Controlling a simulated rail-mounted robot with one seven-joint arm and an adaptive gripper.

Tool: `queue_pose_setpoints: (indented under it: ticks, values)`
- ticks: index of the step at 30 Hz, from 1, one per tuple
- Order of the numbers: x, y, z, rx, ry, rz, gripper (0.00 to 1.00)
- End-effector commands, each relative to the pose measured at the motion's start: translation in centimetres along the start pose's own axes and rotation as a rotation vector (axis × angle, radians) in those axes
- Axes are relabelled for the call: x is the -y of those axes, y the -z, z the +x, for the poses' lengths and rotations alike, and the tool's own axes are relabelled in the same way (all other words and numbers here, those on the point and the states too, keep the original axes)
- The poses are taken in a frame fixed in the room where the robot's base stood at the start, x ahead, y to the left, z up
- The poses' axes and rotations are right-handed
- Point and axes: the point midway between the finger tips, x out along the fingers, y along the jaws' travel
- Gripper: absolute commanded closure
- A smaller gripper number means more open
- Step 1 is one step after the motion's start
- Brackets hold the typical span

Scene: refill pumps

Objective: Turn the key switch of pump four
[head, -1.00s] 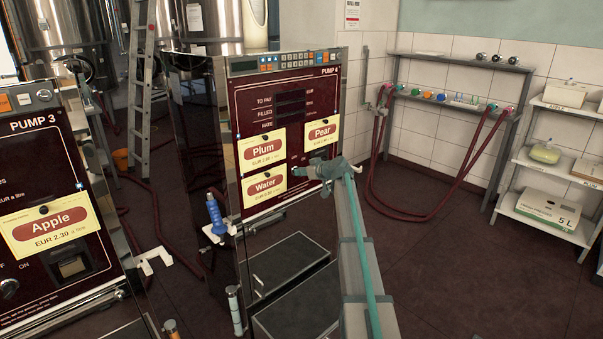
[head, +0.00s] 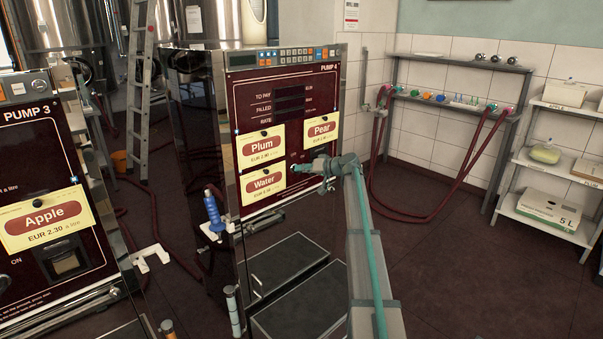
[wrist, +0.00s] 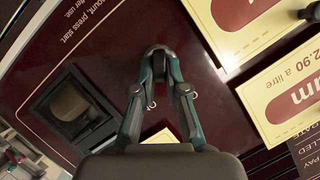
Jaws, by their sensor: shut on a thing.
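Pump four (head: 330,110) stands at the middle of the head view, with a dark red front panel. It carries signs for Plum (head: 262,147), Pear (head: 321,130) and Water (head: 264,186). The exact angle of the key cannot be told. Part of the ON/OFF lettering shows beside the fingers.
Pump three (head: 30,140) with its Apple sign stands at the left. A blue-handled nozzle (head: 213,212) hangs on pump four's left side. A dark square recess (wrist: 72,105) lies left of my fingers. Shelves (head: 545,205) and red hoses stand at the right; the floor between is clear.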

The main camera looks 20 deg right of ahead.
Motion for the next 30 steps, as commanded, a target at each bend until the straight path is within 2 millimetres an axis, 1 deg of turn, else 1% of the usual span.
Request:
queue_pose_setpoints:
  ticks: [1, 6, 15, 21, 30]
  values:
    - [-0.31, -0.06, 0.06, 0.000, 0.016, 0.039, 1.00]
    - [-0.41, -0.06, 0.07, 0.000, 0.072, 0.174, 1.00]
    - [-0.58, -0.13, 0.05, 0.000, 0.142, 0.345, 1.00]
    - [-0.61, -0.16, 0.03, -0.001, 0.165, 0.400, 1.00]
    - [-0.59, -0.16, 0.02, 0.000, 0.173, 0.419, 1.00]
